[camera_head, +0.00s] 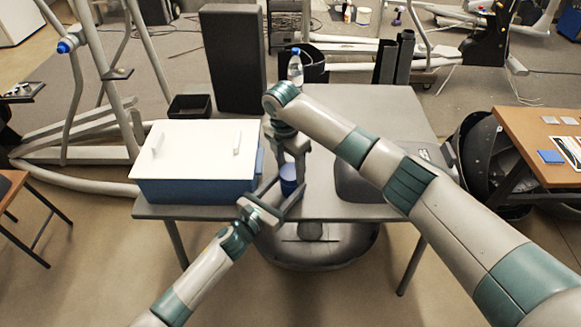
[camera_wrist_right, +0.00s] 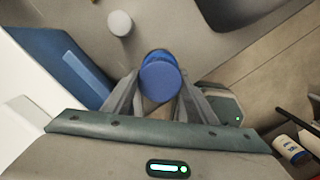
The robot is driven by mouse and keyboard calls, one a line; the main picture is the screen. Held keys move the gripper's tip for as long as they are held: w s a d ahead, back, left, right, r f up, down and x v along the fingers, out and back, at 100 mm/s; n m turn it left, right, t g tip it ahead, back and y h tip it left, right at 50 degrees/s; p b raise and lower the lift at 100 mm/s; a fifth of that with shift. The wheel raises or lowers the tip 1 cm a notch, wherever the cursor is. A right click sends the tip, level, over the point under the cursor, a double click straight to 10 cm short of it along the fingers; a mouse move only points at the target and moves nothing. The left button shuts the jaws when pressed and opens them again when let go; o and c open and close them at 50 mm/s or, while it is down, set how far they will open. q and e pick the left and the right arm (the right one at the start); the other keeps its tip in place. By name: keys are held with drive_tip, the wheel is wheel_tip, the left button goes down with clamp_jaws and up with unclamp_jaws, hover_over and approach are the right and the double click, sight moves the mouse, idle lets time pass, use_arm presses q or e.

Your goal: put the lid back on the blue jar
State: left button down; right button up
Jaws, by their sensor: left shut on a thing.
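The blue jar (camera_head: 288,181) is at the front of the grey table, beside the blue box. My left gripper (camera_head: 279,196) reaches in from the lower left and is shut on the jar. My right gripper (camera_head: 290,158) points down just above it. In the right wrist view, a round blue top (camera_wrist_right: 160,82) with more blue behind it sits between the right gripper's fingers (camera_wrist_right: 159,92), which are apart and open. I cannot tell whether this blue top is the lid or the jar itself, or whether the fingers touch it.
The blue box with a white cover (camera_head: 197,152) stands left of the jar. A clear bottle (camera_head: 295,68) stands at the back. A dark grey object (camera_head: 362,183) lies to the right. A pale round thing (camera_wrist_right: 120,23) is on the table. The right rear of the table is clear.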

drive_tip(key=c, duration=0.4)
drive_tip(key=m, duration=0.4)
drive_tip(key=shift+a+m, duration=0.1)
drive_tip(key=shift+m, duration=0.3)
drive_tip(key=m, duration=0.4)
drive_tip(key=shift+m, duration=0.4)
drive_tip(key=m, duration=1)
drive_tip(key=shift+m, duration=0.4)
drive_tip(key=o, duration=1.2)
drive_tip(key=shift+c, duration=0.2)
